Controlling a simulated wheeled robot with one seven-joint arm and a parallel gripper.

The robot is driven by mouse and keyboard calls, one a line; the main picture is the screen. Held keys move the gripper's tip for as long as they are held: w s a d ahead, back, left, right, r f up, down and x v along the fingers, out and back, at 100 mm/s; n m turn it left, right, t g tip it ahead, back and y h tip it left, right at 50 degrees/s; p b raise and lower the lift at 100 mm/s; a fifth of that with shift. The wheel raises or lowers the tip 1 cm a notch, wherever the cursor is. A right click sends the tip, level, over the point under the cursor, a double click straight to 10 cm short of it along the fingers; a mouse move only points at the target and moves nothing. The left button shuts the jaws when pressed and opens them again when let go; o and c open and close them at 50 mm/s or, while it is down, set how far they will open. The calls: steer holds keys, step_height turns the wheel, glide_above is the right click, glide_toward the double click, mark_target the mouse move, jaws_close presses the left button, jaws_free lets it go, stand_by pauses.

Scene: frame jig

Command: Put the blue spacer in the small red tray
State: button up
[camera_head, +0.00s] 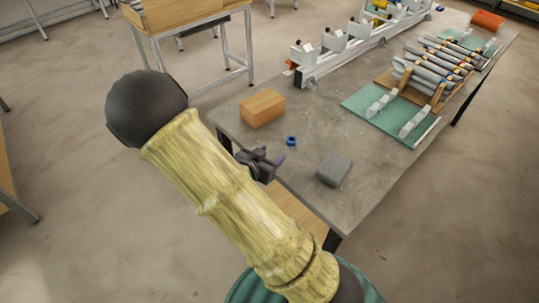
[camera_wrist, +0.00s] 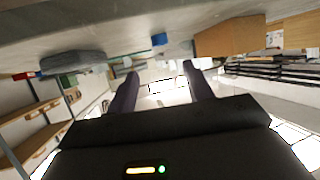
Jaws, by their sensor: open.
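The blue spacer (camera_head: 291,141) is a small ring lying on the grey table near its left edge, between a wooden block and a grey block. It also shows at the top of the wrist view (camera_wrist: 159,40), beyond and between my two fingertips. My gripper (camera_head: 279,160) is open and empty at the table's near-left edge, beside the spacer and apart from it. In the wrist view the dark fingers of my gripper (camera_wrist: 160,72) are spread with nothing between them. An orange-red container (camera_head: 487,20) stands at the table's far end; I cannot tell whether it is the small red tray.
The wooden block (camera_head: 262,108) and grey block (camera_head: 334,169) flank the spacer. A white frame jig (camera_head: 340,55) runs along the left edge. Several grey tubes lie on a wooden rack (camera_head: 400,86) by a green mat (camera_head: 362,102). The table's middle is clear.

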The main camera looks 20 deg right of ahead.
steer(key=s+a+r+n+g+y, duration=0.25)
steer(key=a+n+y, duration=0.35)
steer(key=a+y, duration=0.3)
steer(key=s+d+r+n+g+y, duration=0.2)
steer(key=s+r+n, duration=0.2)
steer(key=s, duration=0.5)
steer(key=shift+s+d+n, duration=0.2)
steer(key=shift+s+n, duration=0.05)
steer(key=shift+n, duration=0.25)
